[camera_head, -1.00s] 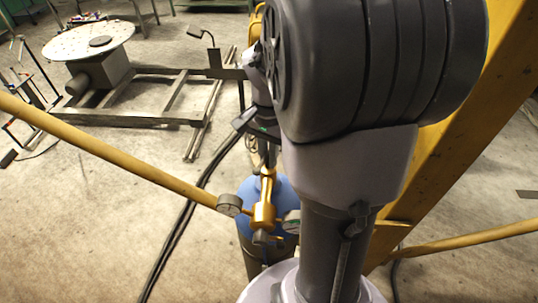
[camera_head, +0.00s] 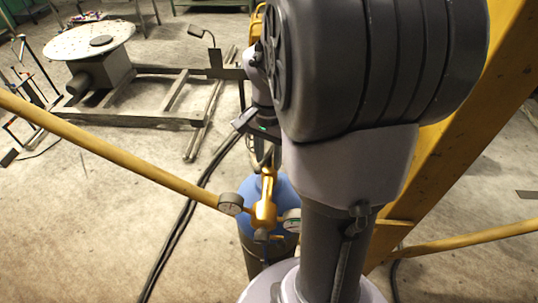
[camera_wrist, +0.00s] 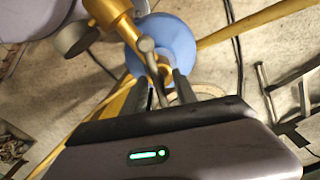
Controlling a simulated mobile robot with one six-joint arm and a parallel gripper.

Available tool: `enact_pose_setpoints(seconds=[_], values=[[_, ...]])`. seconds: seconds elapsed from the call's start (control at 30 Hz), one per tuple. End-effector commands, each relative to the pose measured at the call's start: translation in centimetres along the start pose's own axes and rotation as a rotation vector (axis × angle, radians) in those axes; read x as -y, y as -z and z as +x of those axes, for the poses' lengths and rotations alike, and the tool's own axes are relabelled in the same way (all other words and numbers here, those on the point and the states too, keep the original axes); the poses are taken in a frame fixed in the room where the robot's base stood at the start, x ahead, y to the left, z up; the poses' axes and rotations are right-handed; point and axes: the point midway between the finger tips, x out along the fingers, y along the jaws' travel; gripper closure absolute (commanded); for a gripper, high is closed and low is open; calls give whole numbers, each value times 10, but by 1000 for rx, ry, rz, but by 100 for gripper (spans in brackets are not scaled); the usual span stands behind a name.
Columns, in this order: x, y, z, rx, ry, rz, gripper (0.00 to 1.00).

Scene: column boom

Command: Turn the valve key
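The valve key is a grey bar with a rounded end (camera_wrist: 148,46) in the wrist view. It runs down between the two fingers of my gripper (camera_wrist: 162,88). The fingers stand apart on either side of it, with a visible gap; firm contact does not show. The brass valve body (camera_wrist: 118,22) is above left of the key, on top of the blue gas cylinder (camera_wrist: 172,38). In the head view the brass valve (camera_head: 264,212) and blue cylinder (camera_head: 247,191) are below my gripper (camera_head: 266,160); my arm hides part of them.
Round gauges (camera_head: 230,203) and (camera_head: 291,220) flank the valve. A yellow rail (camera_head: 120,158) crosses on the left, and a thick yellow beam (camera_head: 490,105) rises on the right. Black hoses (camera_head: 183,228) lie on the floor. A metal frame with a round table (camera_head: 88,40) stands farther back.

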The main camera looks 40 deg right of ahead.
Motion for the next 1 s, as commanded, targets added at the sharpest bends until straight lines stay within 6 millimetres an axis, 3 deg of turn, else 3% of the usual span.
enact_pose_setpoints(seconds=[0.17, 0.27, 0.6, 0.73, 0.87, 1.0], values=[[0, 0, -6, -2, 1, 1, 66], [1, 1, -22, -4, 2, -1, 66], [1, 0, -122, -4, 3, 0, 66], [0, 0, -154, -3, 2, 1, 66], [0, -1, -171, -1, 1, 0, 66], [0, -1, -175, 0, 0, 0, 66]])
